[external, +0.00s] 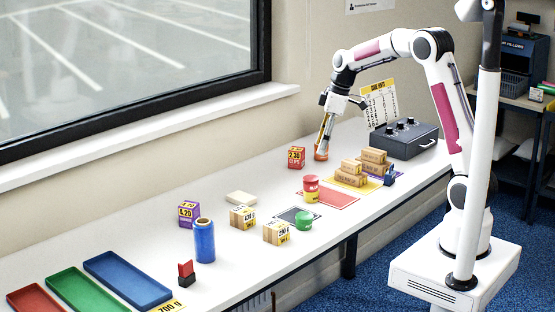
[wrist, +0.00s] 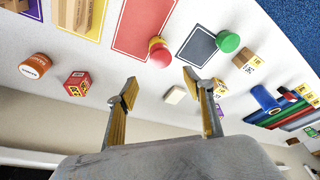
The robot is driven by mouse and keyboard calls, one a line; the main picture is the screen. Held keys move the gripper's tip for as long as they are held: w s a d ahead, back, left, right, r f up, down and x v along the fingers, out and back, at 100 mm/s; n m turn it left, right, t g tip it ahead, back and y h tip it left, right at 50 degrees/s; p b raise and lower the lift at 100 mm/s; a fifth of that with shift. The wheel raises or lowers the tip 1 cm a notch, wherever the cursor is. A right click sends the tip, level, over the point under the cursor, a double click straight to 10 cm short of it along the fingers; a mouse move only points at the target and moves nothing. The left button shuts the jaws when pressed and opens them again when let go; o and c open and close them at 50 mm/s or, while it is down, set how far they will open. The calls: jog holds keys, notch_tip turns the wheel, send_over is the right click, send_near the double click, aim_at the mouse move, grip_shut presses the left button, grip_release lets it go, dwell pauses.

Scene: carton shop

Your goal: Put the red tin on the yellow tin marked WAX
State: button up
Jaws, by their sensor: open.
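The red tin (external: 311,182) stands upright on top of a yellow tin (external: 311,196) near the middle of the table, beside the red-bordered mat. The lower tin shows yellow and red bands; its WAX marking is too small to read. In the wrist view the red tin's round top (wrist: 160,58) covers most of the tin below, with a little yellow (wrist: 156,42) showing. My gripper (external: 323,143) is open, empty and apart from the two tins, farther back along the table. In the wrist view its fingers (wrist: 160,80) are spread with nothing between them.
An orange tin (wrist: 35,66) and a red carton (external: 296,157) stand near my gripper. A green tin (external: 304,221) stands by the dark mat (external: 290,213). Stacked cartons (external: 351,179) and a dark control box (external: 404,139) lie to the right.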

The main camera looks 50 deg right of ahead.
jog(key=shift+r, duration=0.1)
jog(key=s+a+r+m+t+h, duration=0.1)
jog(key=s+r+m, duration=0.15)
jog(key=s, duration=0.55)
jog(key=s+a+r+m, duration=0.15)
jog(key=s+r, duration=0.25)
jog(key=s, duration=0.4)
jog(key=s+a+r+m+t+h, duration=0.1)
jog(key=s+r+m, duration=0.15)
jog(key=s, duration=0.55)
jog(key=s+f+m+t, duration=0.1)
jog(key=s+f, duration=0.1)
jog(key=s, duration=0.6)
jog(key=shift+s+f, duration=0.15)
jog(key=shift+s, duration=0.05)
